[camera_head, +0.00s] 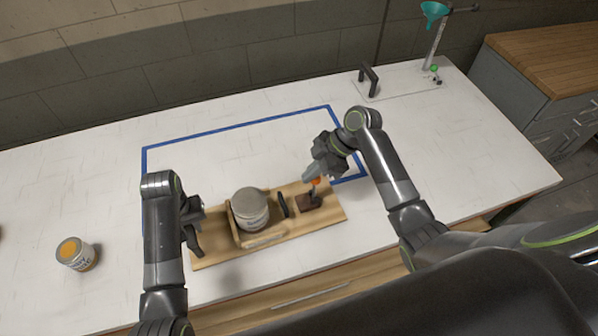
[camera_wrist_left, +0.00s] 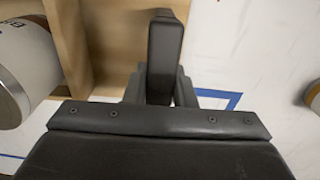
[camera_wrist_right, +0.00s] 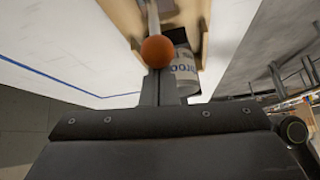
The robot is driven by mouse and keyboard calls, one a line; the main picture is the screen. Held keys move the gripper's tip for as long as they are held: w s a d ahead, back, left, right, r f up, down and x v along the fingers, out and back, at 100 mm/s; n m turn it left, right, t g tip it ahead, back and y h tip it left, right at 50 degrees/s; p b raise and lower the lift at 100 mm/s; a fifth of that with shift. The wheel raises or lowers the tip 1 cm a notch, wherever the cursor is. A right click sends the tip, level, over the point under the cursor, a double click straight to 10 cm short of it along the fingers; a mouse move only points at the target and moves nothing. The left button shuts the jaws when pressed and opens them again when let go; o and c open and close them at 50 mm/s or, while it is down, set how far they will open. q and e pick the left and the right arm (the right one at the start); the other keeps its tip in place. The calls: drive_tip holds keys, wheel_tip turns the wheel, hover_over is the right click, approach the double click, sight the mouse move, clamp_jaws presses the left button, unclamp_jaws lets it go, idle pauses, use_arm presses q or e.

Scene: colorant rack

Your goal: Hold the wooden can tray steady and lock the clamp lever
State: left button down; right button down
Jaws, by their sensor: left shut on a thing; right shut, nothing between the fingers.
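The wooden can tray (camera_head: 216,250) lies on the white table, holding a grey-lidded can (camera_head: 249,206) between wooden walls. My left gripper (camera_head: 197,228) is shut on the tray's left end; the left wrist view shows its fingers at the tray wood (camera_wrist_left: 70,35). The clamp (camera_head: 308,203) sits on the tray's right part, with a black pad (camera_head: 283,205) facing the can. Its lever has an orange knob (camera_wrist_right: 157,51). My right gripper (camera_head: 311,174) is shut and empty, close by the knob; I cannot tell whether they touch. The fingers partly hide the lever.
A blue tape outline (camera_head: 240,127) marks the table behind the tray. Another can with an orange-yellow top (camera_head: 75,253) stands at the left. A white plate with a black handle (camera_head: 368,79) and a stand with a green funnel (camera_head: 433,12) are at the back right.

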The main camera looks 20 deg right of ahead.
drive_tip(key=shift+d+y, duration=0.45)
drive_tip(key=shift+y, duration=0.15)
use_arm(q)
drive_tip(key=shift+a, duration=0.1)
use_arm(e)
drive_tip(key=shift+d, duration=0.7)
drive_tip(key=shift+y, duration=0.8)
drive_tip(key=shift+d+f, duration=0.2)
drive_tip(key=shift+d, duration=0.45)
drive_tip(key=shift+d+f, duration=0.2)
drive_tip(key=shift+d, duration=0.5)
drive_tip(key=shift+d+f, duration=0.2)
drive_tip(key=shift+d, duration=0.45)
drive_tip(key=shift+a, duration=0.15)
